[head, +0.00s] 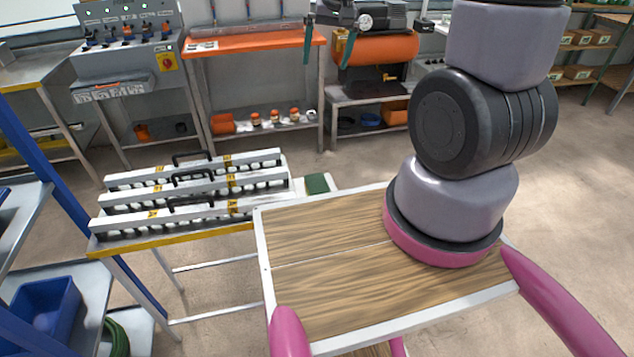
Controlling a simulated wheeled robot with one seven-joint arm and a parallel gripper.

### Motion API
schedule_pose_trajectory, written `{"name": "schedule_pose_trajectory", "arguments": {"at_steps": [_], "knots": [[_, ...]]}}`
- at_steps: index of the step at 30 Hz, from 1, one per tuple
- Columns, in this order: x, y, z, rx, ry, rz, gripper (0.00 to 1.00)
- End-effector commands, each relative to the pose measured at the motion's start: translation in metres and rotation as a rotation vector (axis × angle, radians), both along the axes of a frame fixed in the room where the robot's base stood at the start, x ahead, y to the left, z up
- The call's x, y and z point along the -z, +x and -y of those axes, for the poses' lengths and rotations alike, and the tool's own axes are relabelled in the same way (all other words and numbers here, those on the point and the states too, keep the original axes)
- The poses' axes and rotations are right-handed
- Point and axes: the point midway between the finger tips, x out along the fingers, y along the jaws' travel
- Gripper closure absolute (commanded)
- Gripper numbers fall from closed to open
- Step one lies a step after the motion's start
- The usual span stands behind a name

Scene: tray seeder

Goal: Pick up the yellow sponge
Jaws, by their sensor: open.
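I cannot make out a yellow sponge in the head view. A flat dark green pad (318,184) lies on a pale surface at the right end of the low stand; no yellow shows on it. My gripper (327,62) is at the top middle, with two dark teal fingers pointing down and spread apart. Nothing shows between the fingers. It appears in front of the back benches, well above the green pad in the picture.
Several white seeder bars (185,204) with black handles lie on the yellow-edged stand (205,236). A blue bin (45,312) is at lower left. An orange-topped bench (255,42) and orange tank (385,47) stand behind. Open floor (240,150) lies between.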

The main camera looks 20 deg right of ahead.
Motion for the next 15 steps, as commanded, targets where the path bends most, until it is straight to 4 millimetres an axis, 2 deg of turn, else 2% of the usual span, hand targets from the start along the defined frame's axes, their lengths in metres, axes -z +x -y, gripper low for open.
{"name": "schedule_pose_trajectory", "arguments": {"at_steps": [1, 7, 12, 15], "knots": [[0.027, 0.005, -0.004, -0.018, -0.013, -0.036, 0.00], [0.121, 0.017, -0.018, -0.084, -0.058, -0.128, 0.00], [0.200, 0.011, -0.026, -0.138, -0.092, -0.200, 0.00], [0.235, 0.004, -0.029, -0.164, -0.107, -0.230, 0.00]]}}
